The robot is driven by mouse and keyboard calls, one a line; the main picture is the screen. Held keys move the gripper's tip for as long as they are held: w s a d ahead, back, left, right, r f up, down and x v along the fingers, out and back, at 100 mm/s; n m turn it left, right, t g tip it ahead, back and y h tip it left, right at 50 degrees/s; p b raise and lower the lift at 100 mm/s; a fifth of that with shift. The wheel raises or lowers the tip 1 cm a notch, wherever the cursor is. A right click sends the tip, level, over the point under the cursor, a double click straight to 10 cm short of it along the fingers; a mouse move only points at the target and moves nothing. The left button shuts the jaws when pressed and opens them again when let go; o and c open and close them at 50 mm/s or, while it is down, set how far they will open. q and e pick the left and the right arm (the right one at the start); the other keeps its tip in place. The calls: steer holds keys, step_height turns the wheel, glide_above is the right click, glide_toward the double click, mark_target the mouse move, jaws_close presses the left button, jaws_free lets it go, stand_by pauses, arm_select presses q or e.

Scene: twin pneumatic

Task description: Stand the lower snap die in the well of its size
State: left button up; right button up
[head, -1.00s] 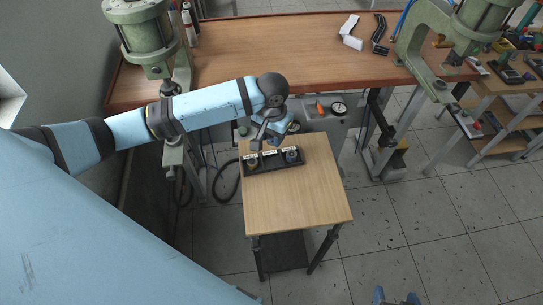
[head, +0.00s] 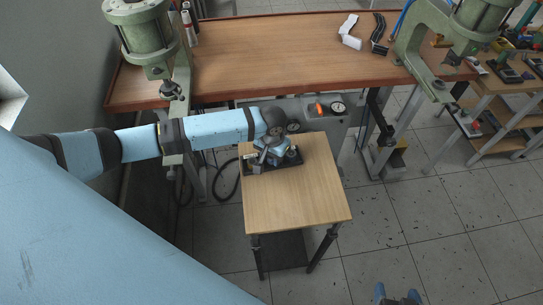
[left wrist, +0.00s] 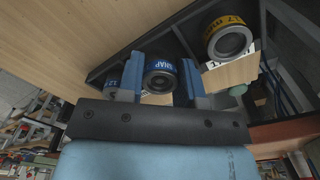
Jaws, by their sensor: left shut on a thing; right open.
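A die with a blue band reading SNAP (left wrist: 160,76) is between the fingers of my left gripper (left wrist: 162,84), which is shut on it in the left wrist view. In the head view my left gripper (head: 264,156) is low over the black tray (head: 248,168) and hides much of it. The tray's dark wall also shows in the wrist view (left wrist: 130,47). I cannot tell whether the held die is in a well. A yellow-banded die (left wrist: 230,40) stands in the tray beside it. My right gripper (head: 398,298) is open and empty at the bottom edge.
The tray is at the back of a small wooden table (head: 295,205), whose front is clear. Behind is a workbench (head: 280,50) with a green press (head: 140,40) at left and another (head: 455,40) at right. A pale card (left wrist: 230,73) is by the yellow-banded die.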

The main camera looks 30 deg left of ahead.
arm_select(q)
steer(key=shift+s+f, duration=0.3)
steer(key=shift+f, duration=0.2)
steer(key=shift+s+f, duration=0.25)
steer(key=shift+f, duration=0.2)
steer(key=o, duration=0.9)
steer(key=shift+d, duration=0.1)
steer(key=shift+o, duration=0.2)
steer(key=shift+w+r, duration=0.15)
steer(key=shift+r, duration=0.2)
steer(key=shift+o, duration=0.3)
step_height(320, 180, up, 12)
steer(key=shift+w, duration=0.4)
steer(key=shift+r, duration=0.4)
